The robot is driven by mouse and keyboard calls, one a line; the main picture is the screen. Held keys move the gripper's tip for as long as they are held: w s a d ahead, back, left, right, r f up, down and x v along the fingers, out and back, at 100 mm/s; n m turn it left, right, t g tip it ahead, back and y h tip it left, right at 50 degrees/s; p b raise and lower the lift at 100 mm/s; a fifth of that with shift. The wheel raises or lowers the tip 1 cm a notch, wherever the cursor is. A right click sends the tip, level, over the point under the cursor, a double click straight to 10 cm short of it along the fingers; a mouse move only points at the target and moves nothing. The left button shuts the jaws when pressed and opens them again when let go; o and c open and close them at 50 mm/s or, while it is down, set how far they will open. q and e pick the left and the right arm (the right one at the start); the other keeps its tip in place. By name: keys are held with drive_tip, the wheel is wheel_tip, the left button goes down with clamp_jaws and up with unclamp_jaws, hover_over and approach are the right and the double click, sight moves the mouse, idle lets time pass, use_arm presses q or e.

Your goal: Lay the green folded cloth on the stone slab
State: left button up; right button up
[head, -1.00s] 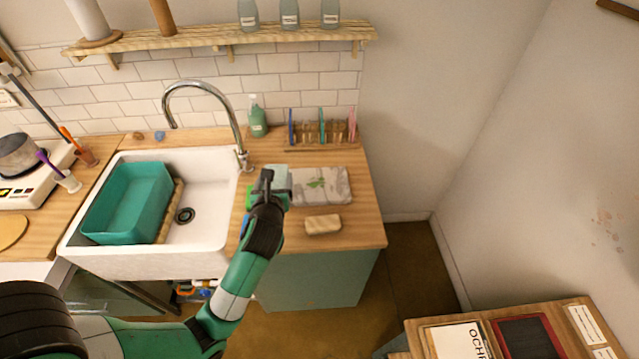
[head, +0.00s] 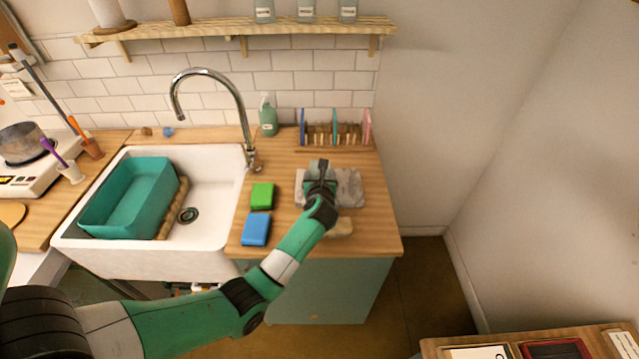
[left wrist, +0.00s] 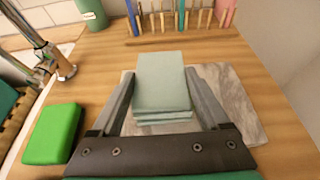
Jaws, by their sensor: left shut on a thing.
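The green folded cloth (left wrist: 162,82) is a pale grey-green stack of layers between the fingers of my left gripper (left wrist: 160,76). The gripper is shut on its sides. In the head view, the left gripper (head: 320,176) is over the stone slab and mostly hides the cloth. The stone slab (head: 352,188) is a grey marbled plate lying flat on the wooden counter. It also shows in the left wrist view (left wrist: 232,100), under and to the right of the cloth. I cannot tell whether the cloth touches the slab. My right gripper is out of view.
A green block (head: 262,196) and a blue block (head: 256,228) lie left of the slab. A beige bar (head: 341,229) lies in front of it, partly behind my arm. A rack (head: 332,134) stands behind. The sink (head: 215,190) with tap (head: 245,125) is left.

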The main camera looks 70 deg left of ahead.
use_arm(q)
wheel_tip(320, 180, down, 3)
drive_tip(key=shift+s+r+b, duration=0.1)
drive_tip(key=shift+r+b, duration=0.1)
drive_tip(key=shift+b, duration=0.1)
drive_tip(key=shift+r, duration=0.1)
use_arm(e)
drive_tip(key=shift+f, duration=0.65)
use_arm(q)
drive_tip(key=o, duration=1.3)
